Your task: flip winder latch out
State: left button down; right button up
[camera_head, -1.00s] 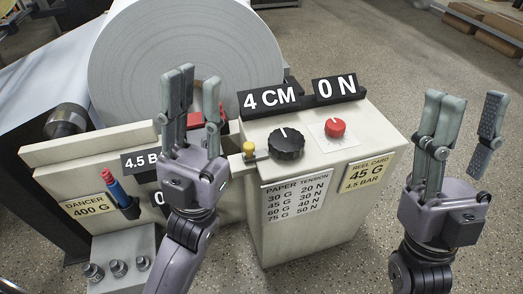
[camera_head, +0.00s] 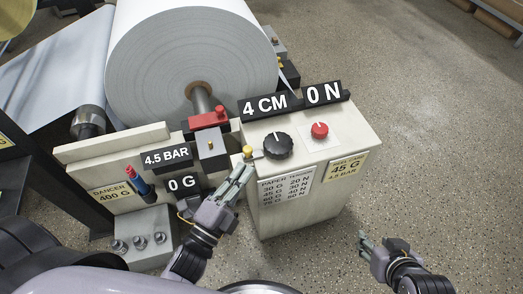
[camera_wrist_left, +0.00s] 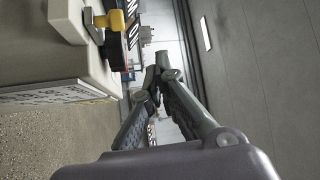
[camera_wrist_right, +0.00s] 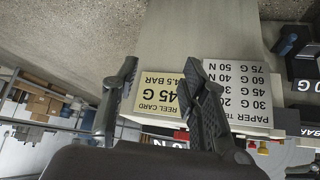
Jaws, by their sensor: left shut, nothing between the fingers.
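A yellow knob (camera_head: 248,151) stands on a small metal bracket at the left edge of the white control cabinet; it also shows in the left wrist view (camera_wrist_left: 101,20). A red block (camera_head: 208,119) sits over the roll's shaft, above a grey block. I cannot tell which of these is the winder latch. My left gripper (camera_head: 247,171) is shut and empty, its tips just below the yellow knob in the head view. In the left wrist view the fingers (camera_wrist_left: 157,76) meet, apart from the knob. My right gripper (camera_head: 363,238) is open and empty, low in front of the cabinet.
The cabinet (camera_head: 300,215) carries a black dial (camera_head: 278,145), a red knob (camera_head: 320,130) and displays reading 4 CM and 0 N. The large paper roll (camera_head: 190,60) is behind. Left are a 4.5 BAR display (camera_head: 166,158) and a red-blue handle (camera_head: 140,181). Floor at right is clear.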

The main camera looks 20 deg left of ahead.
pick_arm(q)
jog(key=s+f, duration=0.1)
jog(key=f+m+g+p, duration=0.1)
jog(key=s+f+g+y, duration=0.1)
jog(key=f, duration=0.1)
jog(key=shift+s+a+m+p, duration=0.3)
jog(key=shift+s+a+m, duration=0.05)
jog(key=shift+m, duration=0.05)
pick_arm(e)
jog(key=s+d+f+g, duration=0.1)
jog(key=s+g, duration=0.3)
jog(key=s, duration=0.4)
jog(key=shift+d+f+h, duration=0.35)
jog(key=shift+d+h, duration=0.05)
jog(key=shift+d, duration=0.35)
pick_arm(q)
send_near(266, 149)
jog(key=x, duration=0.5)
jog(key=shift+w+d+b, duration=0.15)
jog(key=shift+w+b, duration=0.1)
jog(key=shift+b, duration=0.05)
pick_arm(e)
jog(key=shift+s+r, duration=0.1)
jog(key=shift+s, duration=0.05)
